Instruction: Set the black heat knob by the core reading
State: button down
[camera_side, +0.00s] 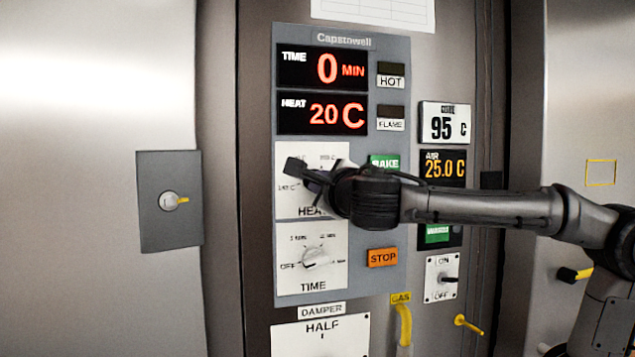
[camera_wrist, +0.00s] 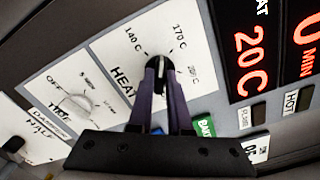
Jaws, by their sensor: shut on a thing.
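The black heat knob (camera_wrist: 153,72) shows in the wrist view between my fingers, on the white HEAT dial plate (camera_wrist: 113,50). A pale mark on it points roughly up in that view; its exact setting is hard to tell. Marks 140 C, 170 C and 200 C show around it. My gripper (camera_wrist: 160,84) is shut on the knob. In the side view my gripper (camera_side: 312,174) covers the knob and much of its plate. The HEAT display (camera_side: 322,114) reads 20 C. A white panel (camera_side: 444,123) reads 95 C; its small heading is not legible.
The TIME display (camera_side: 322,69) reads 0 MIN. The white TIME knob (camera_side: 316,257) sits below the HEAT plate. An orange STOP button (camera_side: 382,257), a green BAKE button (camera_side: 384,162) and an ON/OFF switch (camera_side: 442,279) are near my arm. The AIR display (camera_side: 442,168) reads 25.0 C.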

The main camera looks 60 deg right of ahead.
jog(key=n, duration=0.3)
jog(key=shift+n, duration=0.4)
jog(key=c, duration=0.7)
grip_release()
